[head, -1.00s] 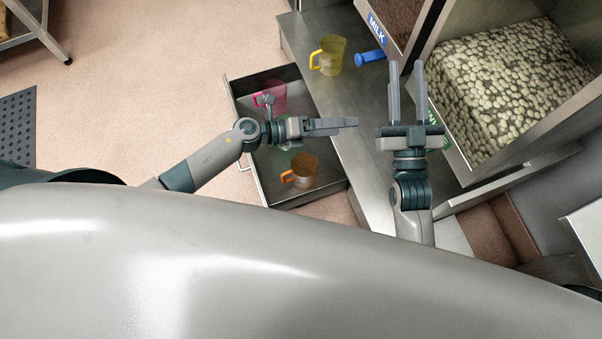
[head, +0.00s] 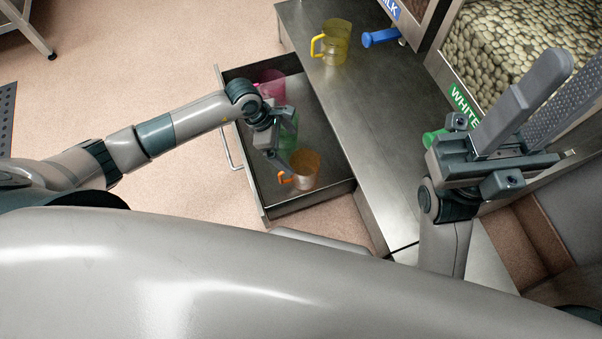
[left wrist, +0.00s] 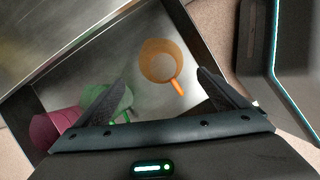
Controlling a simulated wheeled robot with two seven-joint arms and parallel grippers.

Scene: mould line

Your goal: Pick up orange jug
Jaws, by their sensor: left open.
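The orange jug (head: 304,168) stands in the open drawer (head: 335,189), near its front end, with its handle toward the left. In the left wrist view, the jug (left wrist: 158,62) lies ahead between the spread fingers, its handle pointing back toward the gripper. My left gripper (head: 281,170) is open, empty and reaches down into the drawer just beside the jug's handle side. It also shows in the left wrist view (left wrist: 163,78). My arm hides part of the drawer. My right gripper (head: 568,80) is open and empty, raised at the right by the dispensers.
A green jug (head: 287,130) and a pink jug (head: 271,86) stand farther back in the same drawer, partly hidden by my left gripper. A yellow jug (head: 336,42) stands on the steel counter (head: 368,115). A blue lever (head: 380,37) sticks out above the counter.

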